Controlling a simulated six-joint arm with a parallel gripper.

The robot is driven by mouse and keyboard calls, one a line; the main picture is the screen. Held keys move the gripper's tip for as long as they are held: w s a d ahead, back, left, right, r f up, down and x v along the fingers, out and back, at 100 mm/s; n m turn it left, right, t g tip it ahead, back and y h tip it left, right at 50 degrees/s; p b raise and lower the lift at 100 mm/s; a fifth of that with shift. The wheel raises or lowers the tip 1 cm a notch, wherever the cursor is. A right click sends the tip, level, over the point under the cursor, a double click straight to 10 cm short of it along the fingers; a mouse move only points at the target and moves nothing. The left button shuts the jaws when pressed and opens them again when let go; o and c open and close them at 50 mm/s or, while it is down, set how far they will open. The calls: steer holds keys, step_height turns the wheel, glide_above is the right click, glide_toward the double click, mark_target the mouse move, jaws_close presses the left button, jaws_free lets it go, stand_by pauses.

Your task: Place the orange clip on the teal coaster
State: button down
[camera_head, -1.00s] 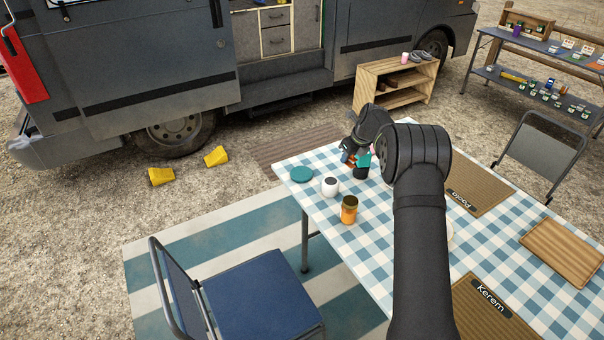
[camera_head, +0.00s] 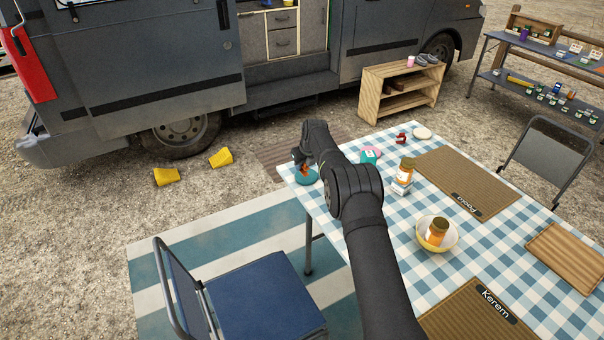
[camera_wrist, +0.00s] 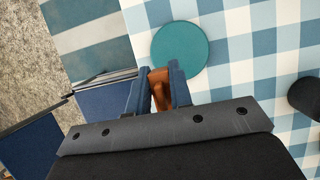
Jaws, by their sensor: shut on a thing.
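In the head view the clip (camera_head: 305,168) shows as a small orange-brown patch over the coaster. In the wrist view the clip appears beside the coaster's lower left edge. I cannot tell its exact height, but it seems above the table.
A bowl (camera_head: 437,236) with an orange jar, another orange-lidded jar (camera_head: 406,167), a teal and pink item (camera_head: 371,154) and a dark red item (camera_head: 402,138) stand on the table. A dark round object (camera_wrist: 305,94) is right of the coaster in the wrist view.

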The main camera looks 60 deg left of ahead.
mark_target(303, 171)
steer(key=shift+s+a+f, duration=0.1)
steer(key=shift+f, duration=2)
steer(key=shift+f, duration=0.1)
steer(key=c, duration=1.3)
jaws_free()
steer(key=v, duration=1.2)
